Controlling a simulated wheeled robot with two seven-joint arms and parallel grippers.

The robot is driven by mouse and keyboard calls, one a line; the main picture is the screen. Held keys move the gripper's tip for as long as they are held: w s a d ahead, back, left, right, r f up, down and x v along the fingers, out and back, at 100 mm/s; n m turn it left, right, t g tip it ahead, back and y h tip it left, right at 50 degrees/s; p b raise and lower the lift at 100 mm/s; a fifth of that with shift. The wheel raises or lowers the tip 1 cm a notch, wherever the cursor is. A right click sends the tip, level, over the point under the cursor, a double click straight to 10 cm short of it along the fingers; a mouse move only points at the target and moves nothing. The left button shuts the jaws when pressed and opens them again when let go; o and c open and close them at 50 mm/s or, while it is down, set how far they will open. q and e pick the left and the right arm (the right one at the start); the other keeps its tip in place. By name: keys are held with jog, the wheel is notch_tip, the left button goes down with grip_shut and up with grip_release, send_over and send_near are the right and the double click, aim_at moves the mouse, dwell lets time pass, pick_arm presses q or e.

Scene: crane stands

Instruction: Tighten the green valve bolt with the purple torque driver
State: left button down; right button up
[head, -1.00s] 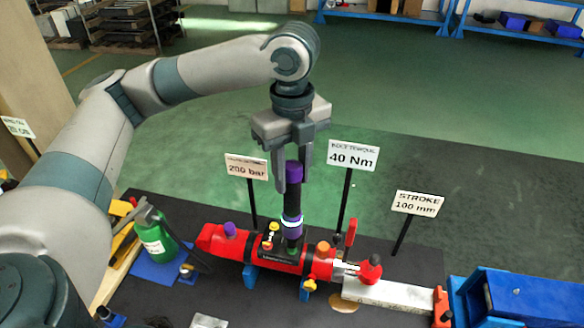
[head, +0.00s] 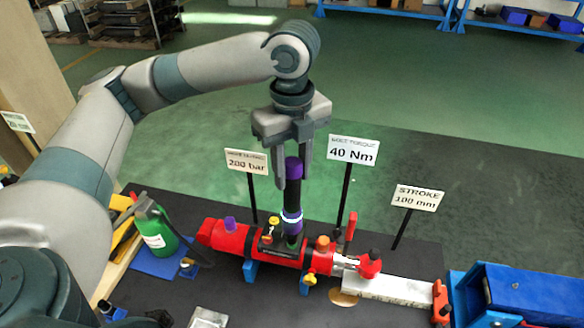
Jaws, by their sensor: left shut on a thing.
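The purple and black torque driver (head: 292,197) stands upright in the head view, with a lit white ring near its lower end. My left gripper (head: 292,178) points down and is shut on the driver's upper part. The driver's lower end meets the green valve bolt (head: 293,243) on top of the red cylinder (head: 232,238). Only a little green shows there, and the exact contact is hidden. My right gripper is not in view.
Signs stand behind the cylinder: 200 bar (head: 247,161), 40 Nm (head: 353,150) and STROKE 100 mm (head: 418,197). A green bottle (head: 156,232) with a hose stands at left. A blue block (head: 530,293) sits at right. The dark mat behind the signs is clear.

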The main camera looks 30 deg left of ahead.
pick_arm(q)
jog(key=shift+r+m+p, duration=0.1)
jog(key=shift+m+p, duration=0.3)
jog(key=shift+m, duration=0.1)
jog(key=shift+m, duration=0.5)
jog(key=shift+f, duration=0.25)
jog(key=shift+f, duration=0.5)
dwell(0.4)
jog(key=shift+f, duration=0.15)
jog(key=shift+p, duration=0.35)
dwell(0.9)
jog(key=shift+f, duration=0.1)
dwell(1.0)
dwell(1.1)
jog(key=shift+f, duration=0.15)
dwell(0.9)
